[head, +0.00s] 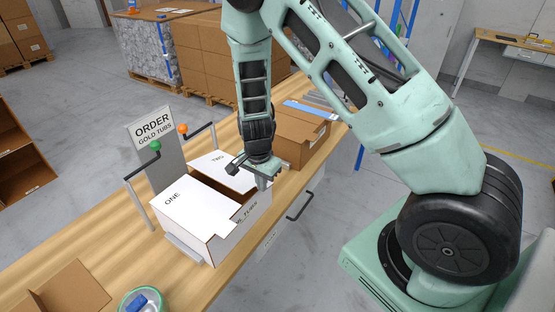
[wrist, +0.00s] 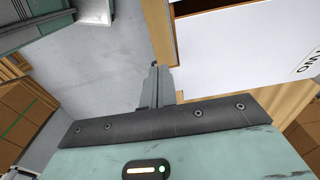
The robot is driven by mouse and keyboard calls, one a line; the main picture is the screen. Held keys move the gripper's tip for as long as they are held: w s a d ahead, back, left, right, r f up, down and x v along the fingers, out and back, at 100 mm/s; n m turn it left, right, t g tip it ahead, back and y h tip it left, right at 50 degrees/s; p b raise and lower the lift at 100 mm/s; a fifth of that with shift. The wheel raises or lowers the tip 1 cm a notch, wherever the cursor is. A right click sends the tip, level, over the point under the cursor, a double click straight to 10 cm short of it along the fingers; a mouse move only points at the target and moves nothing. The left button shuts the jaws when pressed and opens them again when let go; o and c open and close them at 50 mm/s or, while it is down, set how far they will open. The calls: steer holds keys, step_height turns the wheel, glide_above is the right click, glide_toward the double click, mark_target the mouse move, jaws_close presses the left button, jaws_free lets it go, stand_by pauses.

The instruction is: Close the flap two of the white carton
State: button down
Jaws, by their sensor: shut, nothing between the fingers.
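The white carton (head: 222,239) stands on the wooden bench. Its flap ONE (head: 185,212) lies across the left side of the top. Its flap TWO (head: 215,166) is the white panel at the top's right, and a brown gap shows between the two flaps. My gripper (head: 266,183) is at the right end of the carton, beside flap TWO, and covers part of that edge. In the wrist view flap TWO (wrist: 245,45) fills the upper right, and my shut, empty fingers (wrist: 154,68) point up to its left. Whether they touch the flap I cannot tell.
A brown carton (head: 300,138) stands on the bench just beyond my gripper. An order sign (head: 154,131) and posts with a green knob (head: 154,146) and an orange knob (head: 183,129) stand behind the white carton. A round tub (head: 142,301) and an open brown box (head: 68,290) are at the front left.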

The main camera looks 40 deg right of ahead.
steer(key=shift+s+a+f+b, duration=0.1)
steer(key=shift+a+f+b, duration=0.2)
steer(key=shift+f, duration=0.3)
steer(key=shift+s+a+f+b, duration=0.1)
steer(key=shift+a+f+b, duration=0.15)
steer(key=shift+f, duration=0.35)
steer(key=shift+w+d, duration=0.1)
steer(key=shift+d, duration=0.1)
